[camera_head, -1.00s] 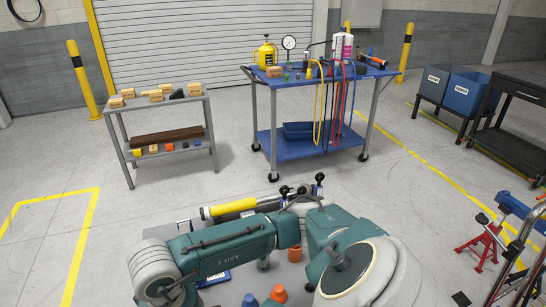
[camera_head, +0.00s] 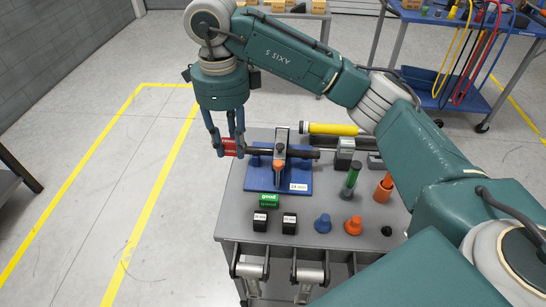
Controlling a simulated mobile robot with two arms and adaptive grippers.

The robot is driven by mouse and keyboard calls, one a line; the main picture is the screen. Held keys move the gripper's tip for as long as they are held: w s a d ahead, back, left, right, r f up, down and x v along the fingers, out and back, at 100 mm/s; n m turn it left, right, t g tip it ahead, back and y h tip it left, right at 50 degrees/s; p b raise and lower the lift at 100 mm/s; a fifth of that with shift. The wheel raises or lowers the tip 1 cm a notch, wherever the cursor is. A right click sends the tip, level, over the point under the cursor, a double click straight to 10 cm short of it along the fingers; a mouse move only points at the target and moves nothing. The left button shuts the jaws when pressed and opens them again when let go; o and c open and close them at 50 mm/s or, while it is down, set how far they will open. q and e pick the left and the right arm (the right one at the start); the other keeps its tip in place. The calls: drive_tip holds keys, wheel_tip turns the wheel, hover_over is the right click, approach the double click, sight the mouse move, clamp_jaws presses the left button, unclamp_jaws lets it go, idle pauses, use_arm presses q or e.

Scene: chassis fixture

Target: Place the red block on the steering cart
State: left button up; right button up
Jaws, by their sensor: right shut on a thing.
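The grey steering cart (camera_head: 233,208) stands in the middle of the head view, with several parts on its top. My right gripper (camera_head: 227,148) points down at the cart's back left edge. It is shut on the red block (camera_head: 230,147), whose sides are partly hidden by the fingers. The block is at the left end of a dark bar (camera_head: 258,152) that lies across a blue fixture (camera_head: 262,178) with an upright clamp. I cannot tell whether block and bar touch. My left gripper is not in view.
On the cart are a green block (camera_head: 269,201), two black blocks (camera_head: 260,221), a blue cone (camera_head: 323,223), an orange cone (camera_head: 353,225), and a green-handled tool (camera_head: 351,179). A yellow cylinder (camera_head: 328,129) lies behind. A blue cart (camera_head: 440,92) stands at the back right.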

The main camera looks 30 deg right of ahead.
sight(241, 204)
wheel_tip(241, 204, down, 20)
drive_tip(key=p, duration=0.3)
drive_tip(key=o, duration=0.5)
drive_tip(key=shift+f, duration=0.15)
drive_tip(key=shift+o, duration=0.7)
drive_tip(key=shift+r, duration=0.3)
wheel_tip(241, 204, up, 12)
drive_tip(key=b, duration=0.2)
drive_tip(key=shift+b, duration=0.4)
